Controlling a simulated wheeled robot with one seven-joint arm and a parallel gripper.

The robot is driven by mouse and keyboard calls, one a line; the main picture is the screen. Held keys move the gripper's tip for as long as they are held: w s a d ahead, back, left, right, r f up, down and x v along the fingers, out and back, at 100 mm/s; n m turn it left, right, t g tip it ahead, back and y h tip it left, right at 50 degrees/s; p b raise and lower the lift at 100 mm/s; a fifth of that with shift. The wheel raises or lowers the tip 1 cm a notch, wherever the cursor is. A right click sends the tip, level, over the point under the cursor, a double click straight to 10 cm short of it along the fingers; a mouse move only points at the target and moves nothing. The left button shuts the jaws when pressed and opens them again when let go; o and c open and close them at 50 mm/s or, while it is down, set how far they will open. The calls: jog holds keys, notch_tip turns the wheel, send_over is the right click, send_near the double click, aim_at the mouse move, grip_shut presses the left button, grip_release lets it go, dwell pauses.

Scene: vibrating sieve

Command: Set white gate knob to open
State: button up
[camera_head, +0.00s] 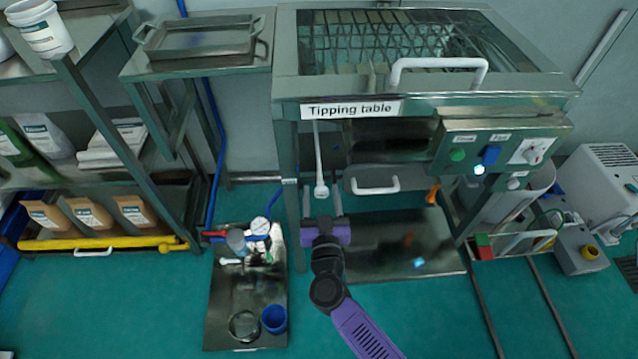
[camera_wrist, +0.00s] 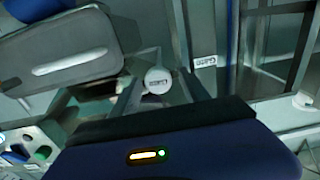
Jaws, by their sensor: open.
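A white round knob (camera_head: 321,190) hangs at the lower end of a thin white stem under the front left of the tipping table (camera_head: 440,88). I take it for the gate knob.
A control panel (camera_head: 500,140) with green, blue and white controls is at the table's front right. A white drawer handle (camera_head: 375,185) sits right of the knob. A table leg (camera_head: 291,225) stands close left. A metal plate (camera_head: 400,250) lies low beneath.

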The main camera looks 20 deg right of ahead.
aim_at(321, 183)
jog(key=shift+b+x, duration=0.55)
jog(key=shift+x, duration=1.5)
jog(key=shift+c, duration=0.4)
grip_shut()
